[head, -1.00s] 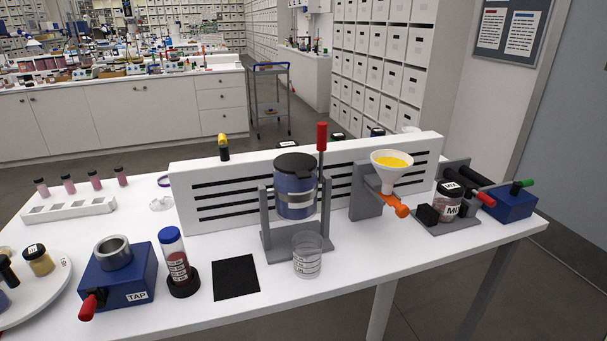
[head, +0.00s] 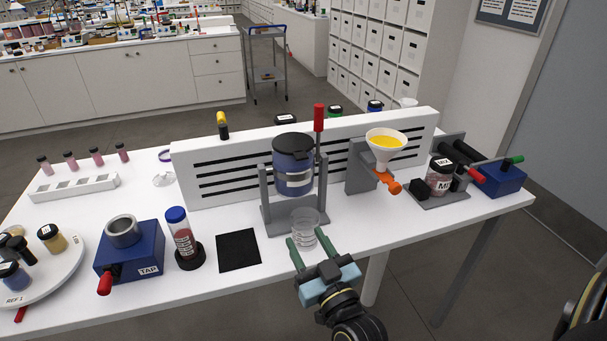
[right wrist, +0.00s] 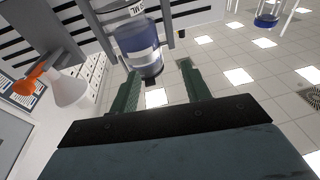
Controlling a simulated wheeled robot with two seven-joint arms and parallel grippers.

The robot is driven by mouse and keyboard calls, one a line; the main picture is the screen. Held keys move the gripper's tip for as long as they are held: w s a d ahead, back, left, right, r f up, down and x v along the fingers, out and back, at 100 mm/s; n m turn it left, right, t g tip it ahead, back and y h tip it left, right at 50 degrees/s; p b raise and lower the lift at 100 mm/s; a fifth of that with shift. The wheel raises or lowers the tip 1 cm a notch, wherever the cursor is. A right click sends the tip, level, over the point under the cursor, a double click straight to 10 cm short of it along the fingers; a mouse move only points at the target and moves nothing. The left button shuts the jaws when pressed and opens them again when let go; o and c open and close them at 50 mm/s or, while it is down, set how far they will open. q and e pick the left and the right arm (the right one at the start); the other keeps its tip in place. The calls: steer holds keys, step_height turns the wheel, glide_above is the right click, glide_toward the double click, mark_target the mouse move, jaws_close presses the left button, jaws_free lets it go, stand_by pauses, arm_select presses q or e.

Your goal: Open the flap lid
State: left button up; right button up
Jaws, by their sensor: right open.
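A blue jar (head: 293,181) with a black flap lid (head: 293,143) hangs in a grey stand (head: 265,206) with a red-topped lever (head: 319,118). The lid looks closed. My right gripper (head: 306,240) is open and empty, low in front of the stand. Its fingertips are close to a clear beaker (head: 305,226); I cannot tell if they touch it. In the right wrist view, which is upside down, the jar (right wrist: 137,42) shows beyond the open fingers (right wrist: 162,84). My left gripper is not in view.
A funnel with yellow powder (head: 386,142) and an orange lever (head: 391,183) stand right of the jar. A slotted white panel (head: 225,178) runs behind. A black mat (head: 238,250), a blue-capped tube (head: 180,232) and a blue TAP device (head: 135,251) are to the left.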

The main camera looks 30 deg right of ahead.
mark_target(304, 163)
step_height(304, 163, up, 6)
steer(key=s+d+r+m+t+h, duration=0.1)
steer(key=d+m+t+h, duration=0.1)
steer(key=d+h, duration=0.1)
steer(key=p+x, duration=0.2)
steer(key=x, duration=1)
steer(key=shift+w, duration=0.45)
jaws_close()
